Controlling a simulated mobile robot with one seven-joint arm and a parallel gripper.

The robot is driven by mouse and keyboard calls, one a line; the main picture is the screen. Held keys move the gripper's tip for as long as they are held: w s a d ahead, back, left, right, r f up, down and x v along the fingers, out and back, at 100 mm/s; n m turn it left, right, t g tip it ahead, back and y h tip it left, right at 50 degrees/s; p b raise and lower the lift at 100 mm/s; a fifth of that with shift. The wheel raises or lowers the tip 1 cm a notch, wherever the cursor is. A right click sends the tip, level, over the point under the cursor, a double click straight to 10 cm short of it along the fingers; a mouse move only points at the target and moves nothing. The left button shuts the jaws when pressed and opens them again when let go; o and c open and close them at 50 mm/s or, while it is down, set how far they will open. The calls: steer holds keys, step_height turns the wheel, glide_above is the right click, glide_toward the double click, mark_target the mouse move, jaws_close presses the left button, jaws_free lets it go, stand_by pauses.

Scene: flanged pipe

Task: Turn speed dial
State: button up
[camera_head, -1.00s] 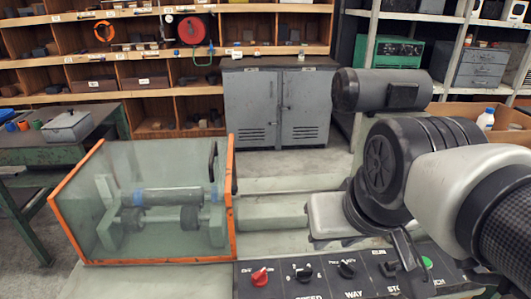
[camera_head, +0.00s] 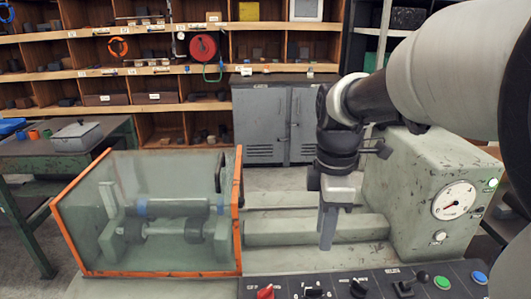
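The speed dial (camera_head: 314,291) is a small black knob on the dark control panel (camera_head: 385,278) at the bottom edge of the head view. It stands between a red knob (camera_head: 265,291) and another black knob (camera_head: 358,289). Its lower part and the labels below are cut off by the frame edge. My gripper (camera_head: 327,244) hangs with its grey fingers pointing down, behind and above the panel, apart from the dial. The fingers overlap one another in this view, so their gap is hidden.
A glass case with an orange frame (camera_head: 76,270) covers rollers at the left. A green housing (camera_head: 405,190) with a round gauge (camera_head: 453,200) stands at the right. A green button (camera_head: 442,282) and a blue button (camera_head: 480,277) sit right of the knobs.

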mark_target(314, 287)
steer(key=shift+n, duration=0.6)
steer(key=f+b, duration=0.1)
steer(key=f, duration=0.5)
steer(key=f+b, duration=0.2)
steer(key=f, duration=0.4)
steer(key=f+b, duration=0.1)
steer(key=f, duration=0.5)
steer(key=shift+w+f+b, duration=0.15)
steer(key=shift+w+b, duration=0.15)
steer(key=shift+w, duration=0.1)
steer(key=shift+c, duration=0.3)
jaws_close()
